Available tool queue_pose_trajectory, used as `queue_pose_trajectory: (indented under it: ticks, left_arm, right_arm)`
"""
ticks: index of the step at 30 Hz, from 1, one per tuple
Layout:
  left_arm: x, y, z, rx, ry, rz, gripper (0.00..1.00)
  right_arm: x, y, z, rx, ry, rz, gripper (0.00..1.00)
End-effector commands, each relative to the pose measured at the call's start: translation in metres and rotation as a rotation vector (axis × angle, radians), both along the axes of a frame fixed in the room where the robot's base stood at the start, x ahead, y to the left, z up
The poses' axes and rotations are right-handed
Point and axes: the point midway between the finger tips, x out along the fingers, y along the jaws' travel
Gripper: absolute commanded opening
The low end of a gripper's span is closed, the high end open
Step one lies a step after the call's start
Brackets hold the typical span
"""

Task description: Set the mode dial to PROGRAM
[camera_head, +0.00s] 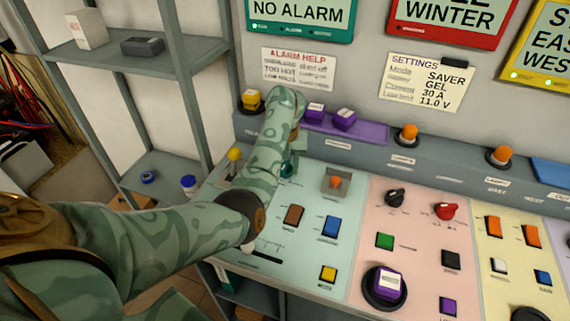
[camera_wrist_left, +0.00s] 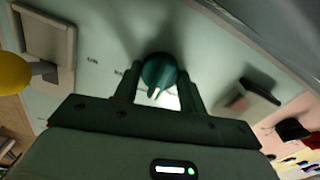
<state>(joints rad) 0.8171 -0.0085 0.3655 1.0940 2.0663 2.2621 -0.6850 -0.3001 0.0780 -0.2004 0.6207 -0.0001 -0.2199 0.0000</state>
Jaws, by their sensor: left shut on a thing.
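A teal round dial (camera_wrist_left: 158,70) with a pale pointer mark stands on the pale green panel section. It sits between the two fingers of my left gripper (camera_wrist_left: 158,92) in the left wrist view, and the gripper is shut on it. The pointer aims toward the gripper's palm in that view. The lettering around the dial is too small and blurred to read. In the head view, my left gripper (camera_head: 291,164) reaches down to the panel, and my camouflage-patterned arm hides much of the dial. My right gripper is not in view.
A yellow-knobbed lever (camera_head: 234,155) stands left of the gripper. A guarded orange switch (camera_head: 336,183) is to its right, with a brown button (camera_head: 293,215) and a blue button (camera_head: 331,226) nearer. A settings note (camera_head: 427,82) hangs behind. Shelves (camera_head: 128,62) stand left.

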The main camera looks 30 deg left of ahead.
Motion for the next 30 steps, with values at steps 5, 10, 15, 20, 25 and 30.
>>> queue_pose_trajectory:
  ticks: [5, 10, 15, 20, 25, 30]
  left_arm:
    - [0.0, -0.001, 0.0, -0.003, 0.0, 0.078, 0.18]
    - [0.0, -0.001, -0.001, -0.004, 0.001, 0.204, 0.18]
    - [0.0, -0.002, -0.002, -0.004, 0.001, 0.351, 0.18]
    - [0.001, -0.002, -0.002, -0.004, 0.001, 0.485, 0.18]
    - [0.001, -0.001, -0.002, -0.002, 0.001, 0.605, 0.18]
    - [0.0, -0.001, -0.002, -0.002, 0.001, 0.694, 0.18]
  right_arm:
    - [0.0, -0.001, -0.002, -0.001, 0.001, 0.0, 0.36]
    - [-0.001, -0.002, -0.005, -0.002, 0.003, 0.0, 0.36]
    - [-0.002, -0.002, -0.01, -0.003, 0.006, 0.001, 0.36]
    - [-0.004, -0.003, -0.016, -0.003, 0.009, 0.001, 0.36]
    - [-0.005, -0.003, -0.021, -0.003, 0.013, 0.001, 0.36]
    - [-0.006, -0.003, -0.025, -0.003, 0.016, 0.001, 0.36]
